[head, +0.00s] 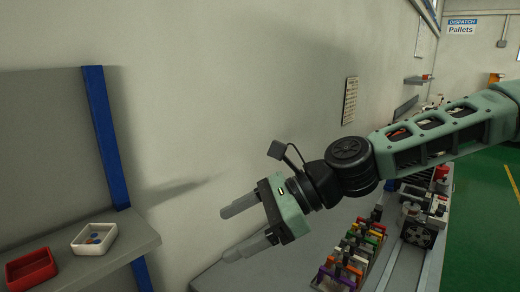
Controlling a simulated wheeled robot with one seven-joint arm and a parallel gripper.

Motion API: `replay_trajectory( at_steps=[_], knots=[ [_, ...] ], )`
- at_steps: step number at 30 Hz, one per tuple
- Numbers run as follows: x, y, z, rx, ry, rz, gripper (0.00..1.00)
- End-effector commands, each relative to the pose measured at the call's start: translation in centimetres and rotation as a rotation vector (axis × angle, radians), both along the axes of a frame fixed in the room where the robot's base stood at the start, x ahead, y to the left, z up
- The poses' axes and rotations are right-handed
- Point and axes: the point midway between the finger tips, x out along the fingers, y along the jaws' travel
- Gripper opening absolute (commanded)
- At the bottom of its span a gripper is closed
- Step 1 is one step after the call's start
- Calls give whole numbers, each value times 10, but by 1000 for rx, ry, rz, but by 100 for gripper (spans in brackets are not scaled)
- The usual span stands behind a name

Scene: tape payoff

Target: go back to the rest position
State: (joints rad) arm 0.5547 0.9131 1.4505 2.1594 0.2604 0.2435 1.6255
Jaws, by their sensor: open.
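My gripper (230,232) is in the middle of the head view, at the end of my green and black arm that reaches in from the right. Its two grey fingers point left and are spread apart. Nothing is between them. It hangs in the air in front of the pale wall, above the left end of a grey bench (225,272).
A grey shelf (130,240) with a blue post (104,140) stands at the left. It bears a red tray (30,268) and a white tray (94,238) with small blue pieces. Colourful parts (350,255) crowd the bench below my arm. Green floor (490,220) is clear at right.

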Motion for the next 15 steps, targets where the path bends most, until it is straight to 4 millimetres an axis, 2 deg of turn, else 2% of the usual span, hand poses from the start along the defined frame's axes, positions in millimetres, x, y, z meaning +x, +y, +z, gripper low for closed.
replay_trajectory(
  at_steps=[8, 11, 15],
  knots=[
    [-41, 0, -54, -146, -183, 211, 76],
    [-59, -6, -78, -213, -273, 325, 76],
    [-85, -24, -112, -318, -435, 537, 76]
  ],
)
